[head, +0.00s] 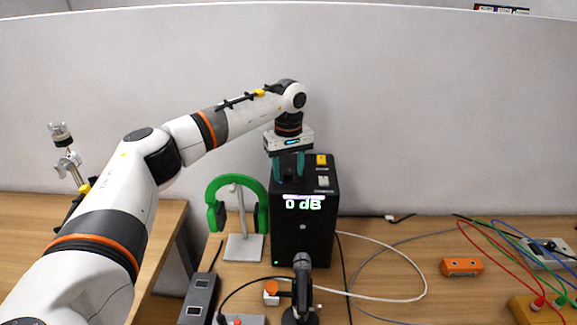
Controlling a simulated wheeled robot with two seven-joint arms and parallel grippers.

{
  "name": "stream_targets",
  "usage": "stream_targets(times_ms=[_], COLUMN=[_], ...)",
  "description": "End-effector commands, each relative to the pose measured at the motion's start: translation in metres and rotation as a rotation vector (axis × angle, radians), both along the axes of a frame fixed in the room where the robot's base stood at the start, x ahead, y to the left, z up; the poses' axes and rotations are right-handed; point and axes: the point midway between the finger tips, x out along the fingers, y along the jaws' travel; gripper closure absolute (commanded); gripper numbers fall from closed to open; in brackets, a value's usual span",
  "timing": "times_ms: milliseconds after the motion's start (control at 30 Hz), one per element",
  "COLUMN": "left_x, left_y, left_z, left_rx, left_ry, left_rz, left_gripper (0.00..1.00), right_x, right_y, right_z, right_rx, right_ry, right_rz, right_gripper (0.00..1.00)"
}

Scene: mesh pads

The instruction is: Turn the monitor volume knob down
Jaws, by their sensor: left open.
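The monitor is a black speaker-like box (318,235) standing on the desk, with a lit "0 dB" readout (304,204) on it. My left gripper (288,168) points down at the upper left part of the box, its two teal fingers apart. I cannot tell whether the fingers touch the box. No volume knob shows clearly; it may be hidden between or behind the fingers. A yellow part (321,160) and a small pale part (323,181) sit on the box, right of the fingers. My right gripper is out of view.
A black microphone (302,270) stands in front of the box. Green headphones (215,200) hang on a stand to its left. Cables loop over the desk to the right, near an orange block (462,266). A grey partition (420,120) rises behind.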

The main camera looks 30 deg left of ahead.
Motion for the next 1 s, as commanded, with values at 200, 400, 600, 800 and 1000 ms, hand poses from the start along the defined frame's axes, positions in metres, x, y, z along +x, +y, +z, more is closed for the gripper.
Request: stream_targets(times_ms=[200,400,600,800,1000], left_x=[0.0000,0.0000,0.0000,0.0000,0.0003], left_y=[0.0003,0.0003,0.0003,0.0001,0.0000], left_z=[-0.0005,-0.0002,0.0000,0.0003,0.0005], left_rx=[0.000,0.000,0.000,-0.001,-0.001], left_ry=[0.000,0.000,0.000,0.001,0.000], left_rz=[0.000,0.000,0.003,0.043,0.154], left_gripper=[0.50,0.83,0.94,0.94,0.94], right_x=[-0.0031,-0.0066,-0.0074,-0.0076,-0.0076], right_y=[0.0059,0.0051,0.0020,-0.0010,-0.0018], right_z=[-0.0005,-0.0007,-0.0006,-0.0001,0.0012], right_rx=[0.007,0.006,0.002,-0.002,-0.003], right_ry=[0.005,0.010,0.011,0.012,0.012], right_rz=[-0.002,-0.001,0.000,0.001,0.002], right_gripper=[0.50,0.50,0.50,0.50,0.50])
